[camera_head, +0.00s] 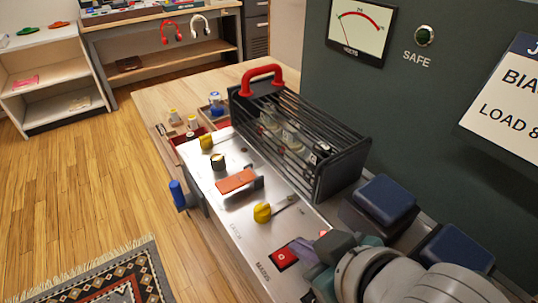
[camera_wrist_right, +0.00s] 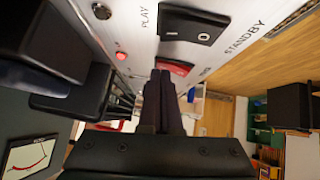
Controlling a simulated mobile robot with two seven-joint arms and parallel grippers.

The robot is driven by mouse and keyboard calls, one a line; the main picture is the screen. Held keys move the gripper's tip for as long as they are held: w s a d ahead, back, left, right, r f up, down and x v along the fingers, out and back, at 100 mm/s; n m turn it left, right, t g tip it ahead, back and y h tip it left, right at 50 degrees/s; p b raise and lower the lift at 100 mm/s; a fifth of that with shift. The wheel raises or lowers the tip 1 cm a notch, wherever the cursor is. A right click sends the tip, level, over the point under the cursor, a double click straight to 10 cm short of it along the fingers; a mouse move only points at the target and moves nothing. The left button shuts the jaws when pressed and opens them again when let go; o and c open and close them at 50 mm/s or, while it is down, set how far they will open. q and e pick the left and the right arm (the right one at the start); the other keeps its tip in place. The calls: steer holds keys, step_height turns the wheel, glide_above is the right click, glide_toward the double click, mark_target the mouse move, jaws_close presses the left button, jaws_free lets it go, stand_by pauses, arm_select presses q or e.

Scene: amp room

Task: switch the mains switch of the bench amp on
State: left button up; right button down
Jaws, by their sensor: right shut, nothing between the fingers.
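The bench amp has a silver panel (camera_head: 222,172) with yellow knobs and an orange-red bar in the head view. The red mains switch (camera_head: 283,257) sits at the panel's near end, beside the MAINS lettering. A red rocker (camera_wrist_right: 176,67), likely the same switch, shows just past the fingertips in the right wrist view. My right gripper (camera_head: 304,250) is shut and empty, close to the switch's right side; I cannot tell whether it touches. Its dark fingers (camera_wrist_right: 160,80) hide part of the rocker. The switch's position is unclear. My left gripper is not in view.
A black cage with a red handle (camera_head: 262,74) covers glass tubes beside the panel. Dark blue-topped blocks (camera_head: 384,198) stand near my right arm. A black PLAY/STANDBY rocker (camera_wrist_right: 192,26) and red lamp (camera_wrist_right: 121,56) are nearby. A tall meter panel (camera_head: 430,110) stands behind.

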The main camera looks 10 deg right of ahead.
mark_target(297, 264)
steer(key=shift+a, duration=0.1)
steer(key=shift+s+a+r+p, duration=0.1)
steer(key=shift+s+a+p, duration=0.1)
steer(key=shift+a, duration=0.15)
steer(key=shift+s+a+r+p, duration=0.1)
steer(key=shift+a+p, duration=0.05)
steer(key=shift+a, duration=0.15)
steer(key=shift+r+p, duration=0.5)
steer(key=shift+p, duration=0.05)
steer(key=r+p, duration=0.4)
steer(key=shift+w+d+r+p, duration=0.15)
steer(key=shift+d+p, duration=0.15)
steer(key=shift+p, duration=0.1)
steer(key=d+p+v, duration=0.1)
steer(key=v, duration=0.8)
steer(key=shift+d+f, duration=0.25)
steer(key=shift+d, duration=0.1)
